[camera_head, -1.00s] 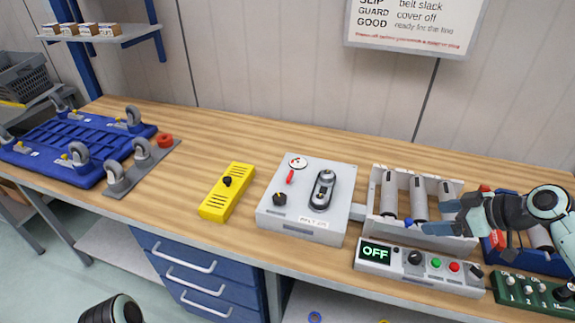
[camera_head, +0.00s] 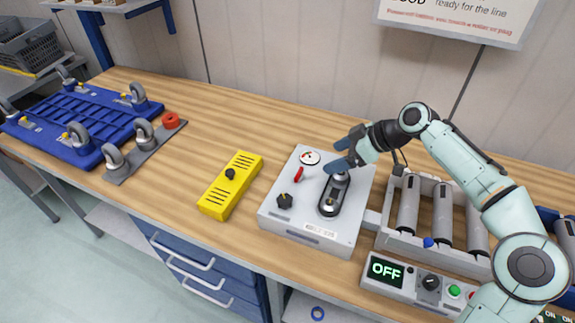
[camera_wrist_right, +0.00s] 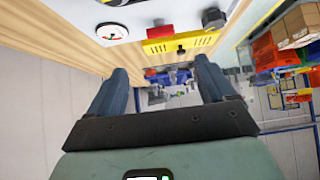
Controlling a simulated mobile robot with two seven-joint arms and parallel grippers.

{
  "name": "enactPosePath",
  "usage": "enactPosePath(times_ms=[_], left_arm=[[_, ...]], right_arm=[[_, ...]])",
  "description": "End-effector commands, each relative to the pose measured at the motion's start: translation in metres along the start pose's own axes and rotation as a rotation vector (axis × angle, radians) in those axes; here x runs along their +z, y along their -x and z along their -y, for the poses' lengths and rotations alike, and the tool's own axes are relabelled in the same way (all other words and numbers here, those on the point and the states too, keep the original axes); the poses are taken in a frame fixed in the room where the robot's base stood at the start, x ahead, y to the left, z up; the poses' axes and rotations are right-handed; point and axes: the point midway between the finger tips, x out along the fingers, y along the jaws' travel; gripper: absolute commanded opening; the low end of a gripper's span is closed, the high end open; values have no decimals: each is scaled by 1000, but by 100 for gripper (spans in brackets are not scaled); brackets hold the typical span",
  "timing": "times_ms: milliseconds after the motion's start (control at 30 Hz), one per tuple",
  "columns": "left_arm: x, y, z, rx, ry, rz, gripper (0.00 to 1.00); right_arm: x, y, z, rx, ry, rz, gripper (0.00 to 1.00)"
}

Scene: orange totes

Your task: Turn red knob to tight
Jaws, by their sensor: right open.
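The red knob (camera_head: 298,174) is a small elongated red handle on top of the grey box (camera_head: 312,241), just below a round white gauge (camera_head: 310,157). It also shows in the right wrist view (camera_wrist_right: 160,32) near the top. My right gripper (camera_head: 339,152) is above the back of the grey box, to the right of the gauge and red knob, and apart from the knob. In the right wrist view its two blue fingers (camera_wrist_right: 160,85) are spread with nothing between them. My left gripper is out of view.
A black knob (camera_head: 285,200) and a belt with two pulleys (camera_head: 333,195) are on the box. A yellow cover (camera_head: 231,186) lies to its left. A roller conveyor (camera_head: 441,244) and a panel reading OFF (camera_head: 385,269) are at right. The wooden bench behind the cover is clear.

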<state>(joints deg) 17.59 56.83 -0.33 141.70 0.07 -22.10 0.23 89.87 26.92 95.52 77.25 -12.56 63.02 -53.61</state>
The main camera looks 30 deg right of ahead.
Motion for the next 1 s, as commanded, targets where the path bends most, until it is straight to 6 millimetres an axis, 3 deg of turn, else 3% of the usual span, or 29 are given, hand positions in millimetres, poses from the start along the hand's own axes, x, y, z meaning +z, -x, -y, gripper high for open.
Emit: enactPosePath(times_ms=[167, 600, 800, 1000], left_arm=[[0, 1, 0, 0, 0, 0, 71], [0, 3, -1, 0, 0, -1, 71], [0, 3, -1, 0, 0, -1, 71], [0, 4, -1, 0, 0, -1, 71]], right_arm=[[-1, -24, 2, -6, 3, -1, 83], [-1, -111, 2, -5, 2, -1, 83], [0, -128, 1, -2, 0, -1, 83], [0, -132, 0, -1, 0, 0, 83]])
